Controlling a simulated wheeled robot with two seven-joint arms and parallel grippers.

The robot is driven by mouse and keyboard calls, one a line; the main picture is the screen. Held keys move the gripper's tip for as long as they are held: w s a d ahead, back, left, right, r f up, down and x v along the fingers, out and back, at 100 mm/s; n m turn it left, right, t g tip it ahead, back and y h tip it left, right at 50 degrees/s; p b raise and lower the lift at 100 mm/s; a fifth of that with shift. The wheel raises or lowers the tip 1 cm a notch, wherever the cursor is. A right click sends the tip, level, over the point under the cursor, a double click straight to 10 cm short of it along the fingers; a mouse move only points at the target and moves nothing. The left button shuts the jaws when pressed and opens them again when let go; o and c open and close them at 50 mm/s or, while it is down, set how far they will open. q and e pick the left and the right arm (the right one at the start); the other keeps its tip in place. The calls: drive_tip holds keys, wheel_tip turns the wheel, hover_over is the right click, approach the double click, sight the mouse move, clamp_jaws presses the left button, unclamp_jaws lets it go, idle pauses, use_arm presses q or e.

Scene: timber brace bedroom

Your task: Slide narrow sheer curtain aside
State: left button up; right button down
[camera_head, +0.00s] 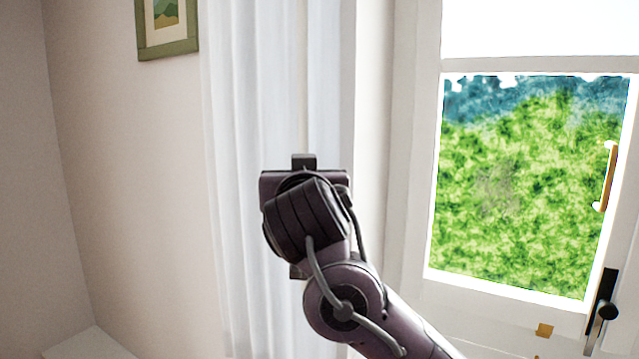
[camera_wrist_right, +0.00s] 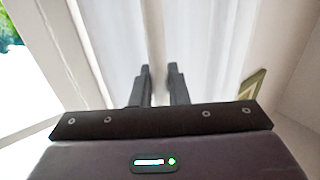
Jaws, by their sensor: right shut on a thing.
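The sheer curtain (camera_head: 250,120) is white and narrow and hangs in vertical folds to the left of the window in the head view. It also fills the upper middle of the right wrist view (camera_wrist_right: 215,45). My right gripper (camera_wrist_right: 160,72) is shut on the curtain, with a fold between its two dark fingers. In the head view my right wrist and forearm hide the fingers and part of the curtain. My left gripper is not in view.
The window (camera_head: 520,190) with green foliage outside is at the right, with an orange-brown handle (camera_head: 608,178) and a black latch (camera_head: 603,305). A green-framed picture (camera_head: 167,45) hangs left of the curtain. The wall below it is clear.

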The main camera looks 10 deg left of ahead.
drive_tip(key=c, duration=1.6)
unclamp_jaws()
drive_tip(key=shift+o, duration=0.6)
drive_tip(key=b+v, duration=0.3)
drive_tip(key=v, duration=0.4)
drive_tip(key=shift+s+b, duration=0.4)
drive_tip(key=shift+d, duration=0.15)
